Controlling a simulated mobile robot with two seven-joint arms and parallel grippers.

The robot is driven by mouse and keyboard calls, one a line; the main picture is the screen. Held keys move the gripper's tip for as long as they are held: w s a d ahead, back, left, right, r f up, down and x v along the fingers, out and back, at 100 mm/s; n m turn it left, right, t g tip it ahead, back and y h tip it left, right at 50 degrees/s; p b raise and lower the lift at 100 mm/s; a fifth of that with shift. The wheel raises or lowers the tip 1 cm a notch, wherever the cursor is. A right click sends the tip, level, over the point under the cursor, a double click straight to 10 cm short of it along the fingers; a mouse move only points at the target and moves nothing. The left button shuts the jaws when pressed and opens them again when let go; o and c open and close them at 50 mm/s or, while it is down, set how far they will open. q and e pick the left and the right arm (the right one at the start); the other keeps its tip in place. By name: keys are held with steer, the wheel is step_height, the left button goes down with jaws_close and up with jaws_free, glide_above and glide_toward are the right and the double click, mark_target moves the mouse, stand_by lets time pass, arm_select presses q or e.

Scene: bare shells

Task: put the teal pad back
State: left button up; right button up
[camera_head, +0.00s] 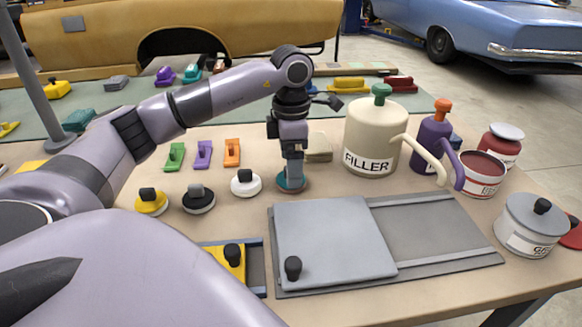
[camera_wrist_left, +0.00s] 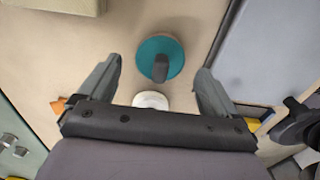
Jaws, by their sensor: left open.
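The teal pad (camera_head: 281,184) is a round disc on the table, at the right end of a row of round pads. In the left wrist view the teal pad (camera_wrist_left: 149,48) shows its dark knob standing up. My left gripper (camera_head: 294,172) points down over it and partly hides it in the head view. In the left wrist view the left gripper (camera_wrist_left: 160,72) is open, with a finger on either side of the knob and nothing held. I cannot tell how far the fingertips are above the pad.
White (camera_head: 246,188), black (camera_head: 198,205) and yellow (camera_head: 151,208) round pads stand left of it. A grey sliding lid (camera_head: 335,240) covers part of a flat tray in front. A cream filler jug (camera_head: 372,130) stands to the right. Several coloured blocks lie behind.

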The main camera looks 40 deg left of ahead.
arm_select(q)
step_height(320, 180, up, 10)
steer(key=p, duration=0.1)
stand_by(0.8)
